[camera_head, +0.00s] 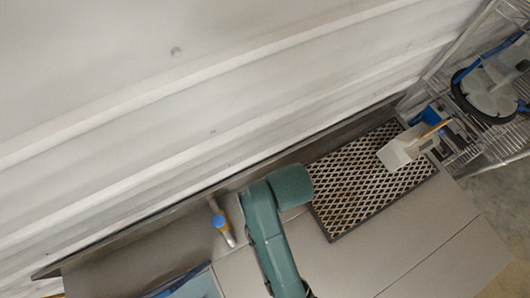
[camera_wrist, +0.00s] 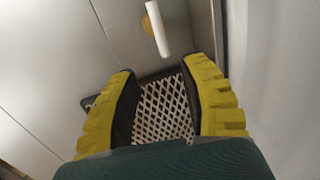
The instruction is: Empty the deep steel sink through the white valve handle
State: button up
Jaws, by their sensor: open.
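In the wrist view, a white bar-shaped handle (camera_wrist: 158,28) with a yellow round part (camera_wrist: 147,24) behind it shows at the top, beyond my fingertips and apart from them. My gripper (camera_wrist: 160,68) is open, with its yellow ribbed fingers spread and nothing between them. In the head view, a small fitting with a blue cap (camera_head: 219,221) and a yellow band stands on the steel bench near the wall; I cannot tell whether it is the same handle. I cannot make out the deep steel sink for certain. My teal arm covers part of the bench, and my fingers are hidden there.
A black-framed lattice grate (camera_head: 365,180) lies at the bench's right; it also shows in the wrist view (camera_wrist: 162,110). A white scoop-like container (camera_head: 402,150) rests on it. A wire rack (camera_head: 485,145) stands far right. A blue-edged thing (camera_head: 190,284) is at the bottom.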

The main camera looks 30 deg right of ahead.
jog(key=w+f, duration=0.1)
jog(key=f, duration=0.4)
jog(key=w+f, duration=0.1)
jog(key=f, duration=0.4)
jog(key=w+f+b, duration=0.1)
jog(key=f, duration=0.3)
jog(key=shift+f, duration=0.4)
jog(key=shift+d, duration=0.1)
grip_shut()
